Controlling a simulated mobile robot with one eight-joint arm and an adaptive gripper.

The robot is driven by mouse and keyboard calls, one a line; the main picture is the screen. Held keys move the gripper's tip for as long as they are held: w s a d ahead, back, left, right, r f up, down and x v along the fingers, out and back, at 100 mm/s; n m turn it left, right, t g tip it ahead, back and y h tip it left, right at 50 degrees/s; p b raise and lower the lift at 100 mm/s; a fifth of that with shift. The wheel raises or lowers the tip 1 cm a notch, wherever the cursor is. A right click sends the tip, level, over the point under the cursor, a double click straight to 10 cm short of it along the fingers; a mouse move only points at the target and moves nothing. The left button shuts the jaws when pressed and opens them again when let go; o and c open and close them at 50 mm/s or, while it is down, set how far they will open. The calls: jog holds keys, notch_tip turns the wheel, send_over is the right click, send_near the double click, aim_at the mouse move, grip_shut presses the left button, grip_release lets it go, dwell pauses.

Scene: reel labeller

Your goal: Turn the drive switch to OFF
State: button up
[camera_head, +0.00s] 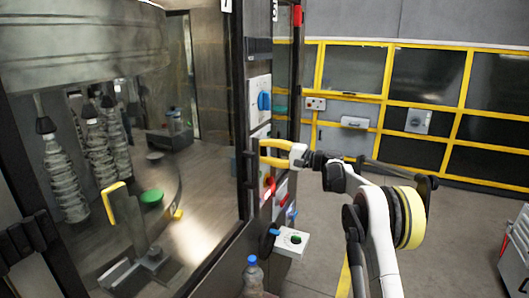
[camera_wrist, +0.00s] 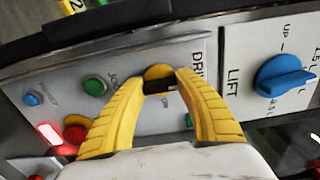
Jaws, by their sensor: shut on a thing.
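The drive switch (camera_wrist: 160,87) shows in the wrist view as a black handle on a round yellow plate, below the partly hidden DRIVE label (camera_wrist: 197,65). My gripper (camera_wrist: 166,80) has its two yellow fingers on either side of the black handle and is shut on it. The fingers hide part of the switch and its markings, so I cannot read its position. In the head view, my gripper (camera_head: 261,151) reaches left to the machine's control panel, and the switch itself is hidden there.
A blue LIFT knob (camera_wrist: 285,76) is right of the switch in the wrist view. A green button (camera_wrist: 95,86), a blue button (camera_wrist: 32,98) and a lit red lamp (camera_wrist: 49,133) are to its left. Below the panel, a small white box (camera_head: 292,242) juts out near a bottle (camera_head: 252,275).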

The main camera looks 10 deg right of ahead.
dwell(0.5)
jog(key=o, duration=0.9)
jog(key=v, duration=1.2)
